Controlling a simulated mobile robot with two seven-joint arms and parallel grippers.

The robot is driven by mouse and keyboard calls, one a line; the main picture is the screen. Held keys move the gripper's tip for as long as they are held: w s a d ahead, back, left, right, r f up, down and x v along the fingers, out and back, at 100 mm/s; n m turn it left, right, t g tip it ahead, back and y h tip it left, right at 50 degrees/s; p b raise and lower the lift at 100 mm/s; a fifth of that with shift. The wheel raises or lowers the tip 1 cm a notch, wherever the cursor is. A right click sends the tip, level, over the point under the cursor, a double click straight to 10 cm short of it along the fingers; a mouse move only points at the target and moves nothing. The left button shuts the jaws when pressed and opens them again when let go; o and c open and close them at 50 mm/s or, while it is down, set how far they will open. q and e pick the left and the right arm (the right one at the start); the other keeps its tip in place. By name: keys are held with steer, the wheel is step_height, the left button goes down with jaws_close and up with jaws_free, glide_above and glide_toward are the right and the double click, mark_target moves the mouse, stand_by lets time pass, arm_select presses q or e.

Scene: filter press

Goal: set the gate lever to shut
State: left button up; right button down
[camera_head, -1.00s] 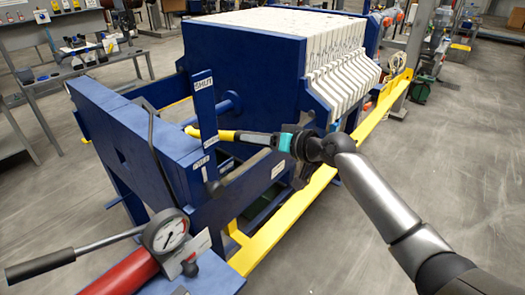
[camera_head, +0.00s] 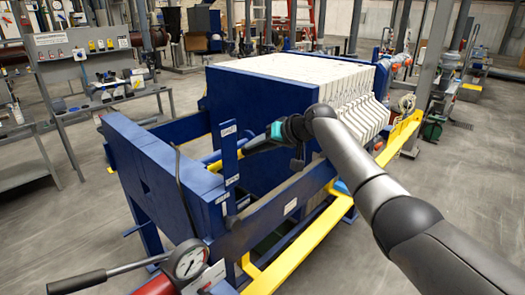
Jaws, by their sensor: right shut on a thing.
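The gate lever (camera_head: 211,157) is yellow; part of it shows just left of the upright blue post (camera_head: 230,157). The post has a SHUT label (camera_head: 228,130) near its top and another label (camera_head: 232,180) lower down. The lever crosses the post between these two labels, below SHUT. My right gripper (camera_head: 248,149), dark with a teal band, is just right of the post and shut on the lever. Its fingers hide most of the lever's grip end. My left gripper is not in view.
The blue filter press frame carries a stack of white plates (camera_head: 345,90) behind my right arm. A pressure gauge (camera_head: 188,262) and a black-handled pump bar (camera_head: 110,272) stand at the front left. A yellow rail (camera_head: 290,250) runs along the right side.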

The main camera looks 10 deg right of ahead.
steer(key=shift+w+r, duration=0.15)
steer(key=shift+r, duration=0.2)
steer(key=shift+w+r, duration=0.1)
steer(key=shift+r, duration=0.15)
steer(key=c, duration=0.8)
jaws_free()
steer(key=shift+a, duration=0.1)
steer(key=o, duration=0.4)
steer(key=shift+a+f, duration=0.1)
steer(key=shift+f, duration=0.1)
steer(key=shift+c, duration=0.2)
steer(key=shift+v, duration=1.15)
steer(key=b+v, duration=0.2)
steer(key=v, duration=1.1)
